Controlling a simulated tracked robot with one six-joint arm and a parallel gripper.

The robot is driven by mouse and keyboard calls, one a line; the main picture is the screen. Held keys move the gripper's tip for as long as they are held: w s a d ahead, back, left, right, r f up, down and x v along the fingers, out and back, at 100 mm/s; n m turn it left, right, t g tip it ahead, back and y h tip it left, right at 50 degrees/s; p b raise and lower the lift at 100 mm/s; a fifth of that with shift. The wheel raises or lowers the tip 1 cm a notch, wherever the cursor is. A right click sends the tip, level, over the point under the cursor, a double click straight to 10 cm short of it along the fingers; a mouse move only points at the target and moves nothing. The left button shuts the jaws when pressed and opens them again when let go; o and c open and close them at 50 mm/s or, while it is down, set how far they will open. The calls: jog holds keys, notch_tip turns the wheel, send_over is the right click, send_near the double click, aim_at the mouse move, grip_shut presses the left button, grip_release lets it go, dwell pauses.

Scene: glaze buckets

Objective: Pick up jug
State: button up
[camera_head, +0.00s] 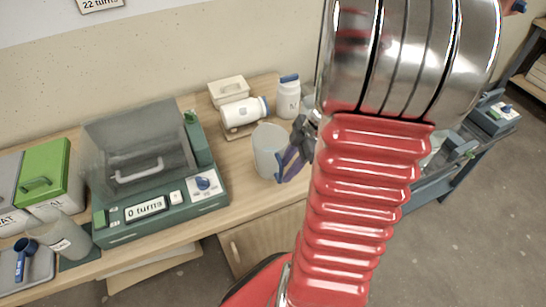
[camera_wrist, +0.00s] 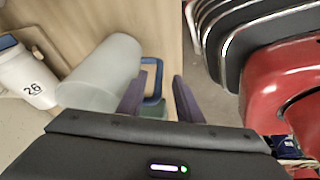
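The jug (camera_head: 268,148) is a pale grey-white vessel near the front edge of the wooden table, just right of the green machine. In the wrist view the jug (camera_wrist: 102,75) lies left of centre, with its blue loop handle (camera_wrist: 153,68) turned toward my gripper. My gripper (camera_wrist: 158,88) is open, with its two dark purple fingers apart. The handle shows between the fingers, nearer the left one; I cannot tell whether they touch. In the head view my gripper (camera_head: 296,152) is at the jug's right side, partly hidden by my arm.
A green machine with a clear lid (camera_head: 135,150) reads "0 turns". Behind the jug are a white bottle lying on its side (camera_head: 240,113) and an upright white bottle with a blue cap (camera_head: 289,96). A green-lidded box (camera_head: 42,170) is at far left. The table edge is close to the jug.

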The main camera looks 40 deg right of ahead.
jog(key=shift+x, duration=1.75)
jog(key=shift+d, duration=0.1)
jog(key=shift+c, duration=0.5)
grip_shut()
